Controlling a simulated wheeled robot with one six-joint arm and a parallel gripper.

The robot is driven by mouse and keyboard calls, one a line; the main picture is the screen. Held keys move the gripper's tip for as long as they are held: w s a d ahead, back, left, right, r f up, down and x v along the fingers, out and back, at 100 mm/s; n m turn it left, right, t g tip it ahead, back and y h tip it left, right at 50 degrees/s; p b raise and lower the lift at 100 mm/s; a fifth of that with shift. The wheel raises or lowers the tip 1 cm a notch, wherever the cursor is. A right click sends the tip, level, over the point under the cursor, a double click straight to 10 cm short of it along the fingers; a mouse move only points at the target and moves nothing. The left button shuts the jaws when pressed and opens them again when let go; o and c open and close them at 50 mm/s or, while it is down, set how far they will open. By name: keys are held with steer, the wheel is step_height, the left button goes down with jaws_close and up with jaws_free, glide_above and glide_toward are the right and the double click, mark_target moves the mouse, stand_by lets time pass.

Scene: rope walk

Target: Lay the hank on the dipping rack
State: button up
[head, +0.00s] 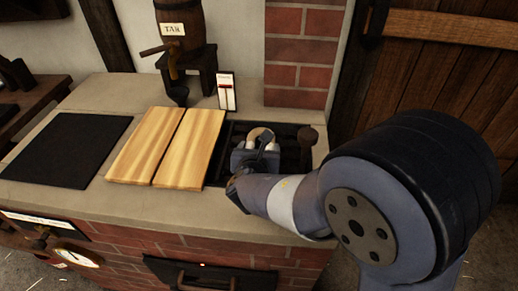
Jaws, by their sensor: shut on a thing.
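My gripper (262,144) is over the dark opening (292,156) in the stone counter, right of two pale wooden boards. It is shut on a small tan, rounded thing (261,133). Most of that thing is hidden by the gripper, and I cannot tell whether it is the hank. No other hank shows. Dark bars or ridges show inside the opening; I cannot tell whether they are the dipping rack.
The pale boards (185,150) lie flat left of the opening, and a black mat (66,151) lies further left. A tar barrel (181,28) on a stand and a small white card (226,91) are behind. A dark knob (307,136) rises by the opening's right side.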

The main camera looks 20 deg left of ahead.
steer(key=shift+f, duration=0.15)
steer(key=o, duration=1)
steer(key=shift+r, duration=0.3)
steer(key=p+v, duration=0.1)
steer(key=v, duration=1.1)
steer(key=shift+s+f, duration=0.1)
steer(key=shift+f, duration=0.05)
